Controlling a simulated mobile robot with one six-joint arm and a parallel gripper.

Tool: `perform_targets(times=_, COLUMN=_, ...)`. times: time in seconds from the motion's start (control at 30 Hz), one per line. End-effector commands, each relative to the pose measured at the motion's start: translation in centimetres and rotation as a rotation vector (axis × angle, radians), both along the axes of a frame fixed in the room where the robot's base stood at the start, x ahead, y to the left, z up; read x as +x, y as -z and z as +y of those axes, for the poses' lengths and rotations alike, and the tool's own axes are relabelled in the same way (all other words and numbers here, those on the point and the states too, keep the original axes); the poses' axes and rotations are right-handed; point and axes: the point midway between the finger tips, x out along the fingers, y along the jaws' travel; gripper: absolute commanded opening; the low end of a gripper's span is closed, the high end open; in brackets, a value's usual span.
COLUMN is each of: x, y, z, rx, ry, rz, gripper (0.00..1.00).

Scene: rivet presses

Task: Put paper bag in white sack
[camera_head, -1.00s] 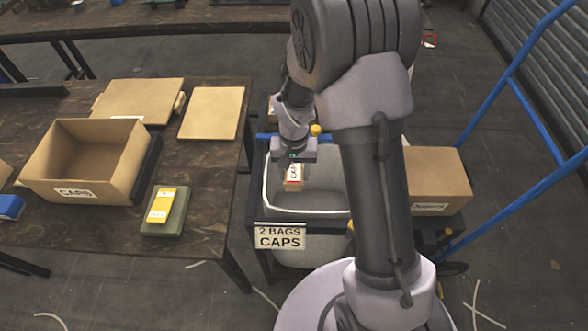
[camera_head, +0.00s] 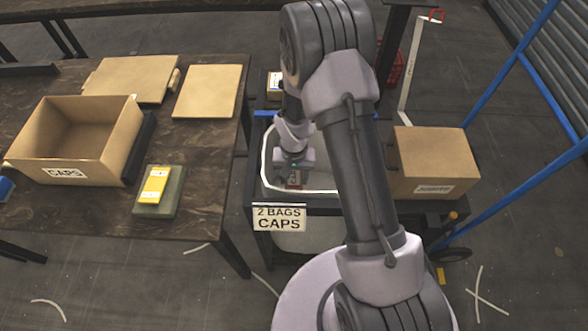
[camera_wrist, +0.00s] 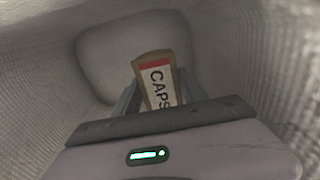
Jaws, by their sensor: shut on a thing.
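My gripper (camera_head: 294,176) is down inside the mouth of the white sack (camera_head: 326,205), which hangs in a dark frame with a sign reading "2 BAGS CAPS". In the wrist view my gripper (camera_wrist: 150,98) is shut on the paper bag (camera_wrist: 158,82), a brown bag with a red-and-white "CAPS" label. The sack's woven walls (camera_wrist: 245,60) surround the bag, and the sack's bottom shows beyond it. In the head view only a small part of the paper bag (camera_head: 294,184) shows below my gripper. My arm hides part of the sack's right side.
A dark table at left carries an open cardboard box (camera_head: 65,174) labelled CAPS, flat cardboard pieces and a yellow item (camera_head: 155,184) on a green block. A closed carton (camera_head: 430,165) stands right of the sack. Blue rails (camera_head: 500,80) rise at the right.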

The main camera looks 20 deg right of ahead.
Motion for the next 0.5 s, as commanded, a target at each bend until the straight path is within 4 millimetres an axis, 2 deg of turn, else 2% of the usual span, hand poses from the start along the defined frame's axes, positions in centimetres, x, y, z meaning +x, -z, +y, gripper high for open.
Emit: perform_targets(times=0.5, x=-0.1, y=7.2, z=0.0, rx=0.0, ry=0.0, rz=0.001, gripper=0.03)
